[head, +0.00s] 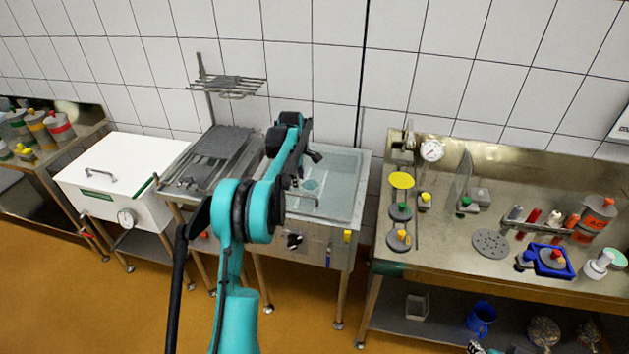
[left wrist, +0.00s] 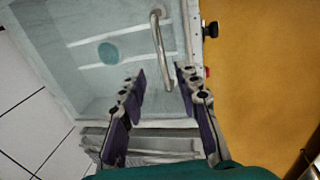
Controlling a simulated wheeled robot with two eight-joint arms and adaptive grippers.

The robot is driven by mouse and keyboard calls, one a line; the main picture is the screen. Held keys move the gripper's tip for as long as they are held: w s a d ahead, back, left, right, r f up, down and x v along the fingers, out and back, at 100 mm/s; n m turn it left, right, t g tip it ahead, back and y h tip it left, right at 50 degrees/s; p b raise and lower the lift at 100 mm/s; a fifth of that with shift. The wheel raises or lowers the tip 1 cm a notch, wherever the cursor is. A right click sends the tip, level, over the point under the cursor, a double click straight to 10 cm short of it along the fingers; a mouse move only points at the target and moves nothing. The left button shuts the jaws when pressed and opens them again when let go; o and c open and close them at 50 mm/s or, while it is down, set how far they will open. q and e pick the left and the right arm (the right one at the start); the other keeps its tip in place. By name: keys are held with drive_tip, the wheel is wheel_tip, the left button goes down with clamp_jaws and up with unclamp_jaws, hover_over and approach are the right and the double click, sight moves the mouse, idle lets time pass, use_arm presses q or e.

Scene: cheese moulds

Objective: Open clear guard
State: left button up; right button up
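The clear guard (head: 338,182) is a see-through panel lying flat over the steel basin unit in the middle of the head view. Its curved metal handle (left wrist: 158,45) shows in the left wrist view, and also near the guard's front edge in the head view (head: 304,196). My left gripper (left wrist: 162,84) is open and empty. Its fingers point toward the handle, and the handle's near end lies between and just beyond the fingertips; I see no clear contact. In the head view my left forearm partly covers the basin. Only a dark fragment, possibly my right gripper, shows at the bottom edge.
Left of the basin stand a draining rack (head: 213,152) and a white lidded vat (head: 112,183). A steel table (head: 455,245) at right carries a press, gauge, weights and bottles. A wall shelf (head: 232,88) hangs above. The orange floor in front is open.

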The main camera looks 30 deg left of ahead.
sight(300, 195)
use_arm(q)
drive_tip(key=f, duration=0.2)
drive_tip(key=f+b, duration=0.1)
drive_tip(key=f, duration=0.1)
drive_tip(key=w+f, duration=0.1)
drive_tip(key=f, duration=0.2)
drive_tip(key=shift+w+a+f, duration=0.1)
clamp_jaws()
